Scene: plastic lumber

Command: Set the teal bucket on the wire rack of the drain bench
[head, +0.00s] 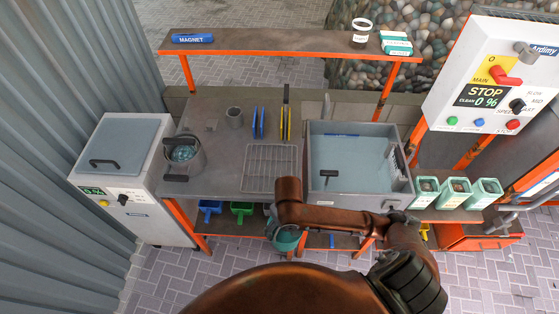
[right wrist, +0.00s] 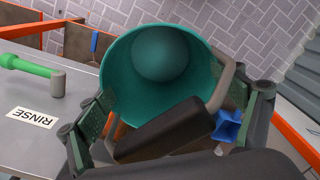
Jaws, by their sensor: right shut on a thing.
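The teal bucket (head: 285,239) hangs low at the front edge of the bench, partly hidden behind my right arm. In the right wrist view the bucket (right wrist: 160,65) fills the middle, with its open mouth facing the camera and its inside showing no loose contents. My right gripper (right wrist: 172,130) is shut on the bucket's dark handle grip (right wrist: 165,132). In the head view the right arm hides the gripper's fingers. The wire rack (head: 270,167) lies bare on the grey drain bench (head: 217,165), just behind the bucket and left of the sink. My left gripper is not in view.
The grey sink (head: 352,160) with water stands right of the rack. A metal pot (head: 183,155) and upright blue (head: 258,122) and yellow (head: 286,122) boards stand around the rack. Blue (head: 209,208) and green (head: 241,210) bins sit below.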

